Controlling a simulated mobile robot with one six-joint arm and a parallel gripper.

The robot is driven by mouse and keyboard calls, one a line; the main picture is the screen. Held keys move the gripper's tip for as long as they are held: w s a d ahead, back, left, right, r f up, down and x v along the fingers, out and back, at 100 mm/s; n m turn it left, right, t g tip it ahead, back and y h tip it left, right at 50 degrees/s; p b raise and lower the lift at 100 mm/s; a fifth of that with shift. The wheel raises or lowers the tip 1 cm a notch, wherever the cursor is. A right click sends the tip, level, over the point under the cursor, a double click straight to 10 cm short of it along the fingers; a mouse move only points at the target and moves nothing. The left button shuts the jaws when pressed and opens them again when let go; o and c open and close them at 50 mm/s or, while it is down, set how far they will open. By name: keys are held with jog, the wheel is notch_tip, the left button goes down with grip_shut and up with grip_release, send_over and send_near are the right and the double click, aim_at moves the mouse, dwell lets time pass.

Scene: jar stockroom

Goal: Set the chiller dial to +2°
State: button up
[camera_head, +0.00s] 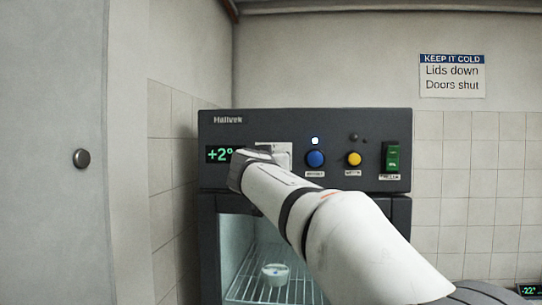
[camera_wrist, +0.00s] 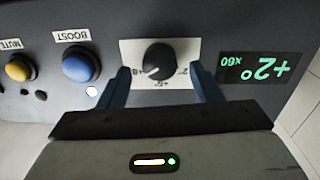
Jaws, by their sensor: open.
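The black chiller dial (camera_wrist: 160,61) sits on a white scale plate (camera_wrist: 185,48) in the wrist view, where the panel appears upside down. The display (camera_wrist: 262,67) beside it reads +2° in green; the display (camera_head: 218,154) in the head view reads +2° too. My gripper (camera_wrist: 160,70) is open, with one finger on each side of the dial and visible gaps between them and it. In the head view my gripper (camera_head: 246,168) covers the dial, and only part of the plate (camera_head: 284,150) shows.
Right of the plate are a blue BOOST button (camera_head: 315,159) with a lit lamp (camera_head: 315,141) above it, a yellow button (camera_head: 354,159) and a green switch (camera_head: 393,160). Below is the glass-fronted chiller with a jar (camera_head: 275,274) on a wire rack. A grey door stands left.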

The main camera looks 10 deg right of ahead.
jog(key=shift+w+d, duration=0.3)
jog(key=shift+w, duration=0.3)
